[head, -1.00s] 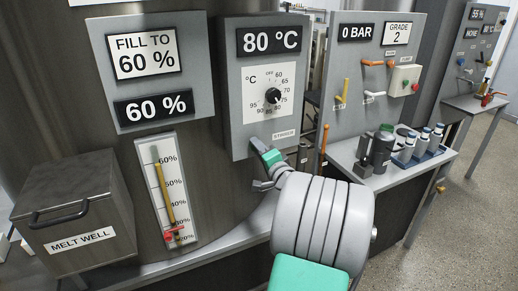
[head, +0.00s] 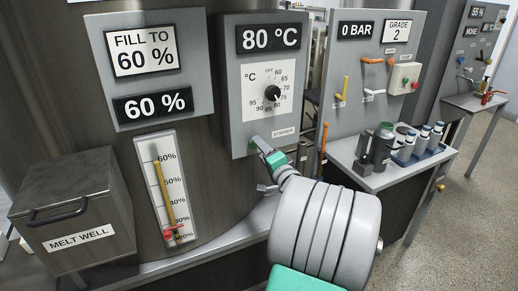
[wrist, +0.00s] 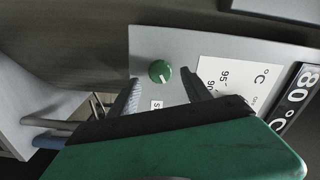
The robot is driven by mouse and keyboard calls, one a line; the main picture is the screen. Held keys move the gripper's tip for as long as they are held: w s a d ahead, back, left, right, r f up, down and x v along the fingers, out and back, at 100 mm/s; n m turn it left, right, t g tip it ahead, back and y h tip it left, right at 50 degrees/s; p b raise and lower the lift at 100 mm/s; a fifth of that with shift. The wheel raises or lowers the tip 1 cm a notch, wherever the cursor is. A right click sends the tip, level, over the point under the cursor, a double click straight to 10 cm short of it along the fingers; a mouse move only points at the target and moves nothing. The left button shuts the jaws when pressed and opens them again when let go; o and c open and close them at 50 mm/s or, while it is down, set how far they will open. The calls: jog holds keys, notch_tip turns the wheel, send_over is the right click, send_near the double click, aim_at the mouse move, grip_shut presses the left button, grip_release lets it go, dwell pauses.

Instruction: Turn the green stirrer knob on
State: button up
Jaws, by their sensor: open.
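The green stirrer knob (wrist: 160,72) shows in the wrist view as a round knob with a white mark, on the grey temperature panel (wrist: 143,45). My gripper (wrist: 161,88) is open, with one finger on each side of the knob in that view. Whether the fingers touch it cannot be told. In the head view my gripper (head: 262,150) is at the lower left of the panel, left of the STIRRER label (head: 285,132), and largely covers the knob.
A black temperature dial (head: 272,93) sits above, under the 80 °C display (head: 270,38). A level gauge (head: 165,190) and the melt well (head: 72,205) are to the left. A side table (head: 400,178) with bottles stands to the right.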

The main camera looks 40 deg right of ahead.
jog(key=v, duration=0.5)
jog(key=shift+b, duration=0.3)
